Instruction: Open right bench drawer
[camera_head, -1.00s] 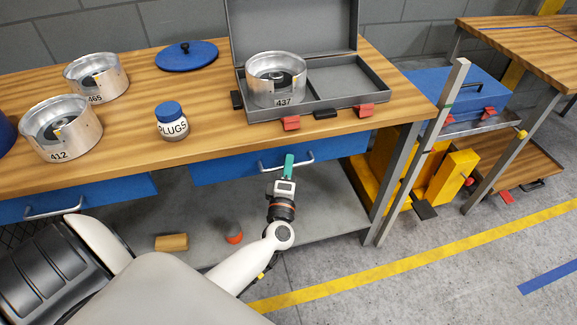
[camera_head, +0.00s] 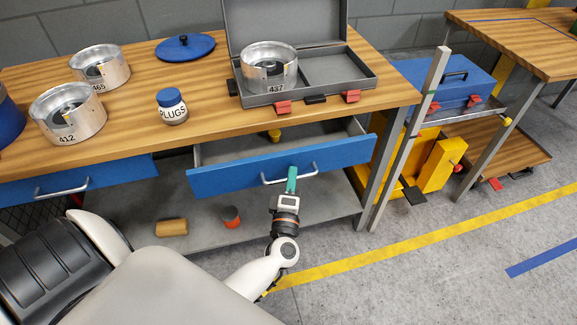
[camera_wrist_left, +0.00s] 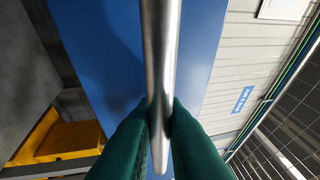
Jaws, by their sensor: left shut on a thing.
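The right bench drawer (camera_head: 240,172) has a blue front and stands part way out from under the wooden worktop. Its grey inside shows behind the front, with a small yellow thing (camera_head: 274,134) in it. The drawer's silver bar handle (camera_head: 268,181) is on the front. In the left wrist view the green fingers (camera_wrist_left: 160,130) close on both sides of the metal bar (camera_wrist_left: 161,60), with the blue drawer front (camera_wrist_left: 110,50) behind. My right gripper is not in view.
On the worktop (camera_head: 215,100) stand an open grey case (camera_head: 312,97), metal housings (camera_head: 70,112), a PLUGS jar (camera_head: 172,107) and a blue lid (camera_head: 186,47). The left drawer (camera_head: 110,178) is closed. A table leg (camera_head: 378,180) stands right of the drawer.

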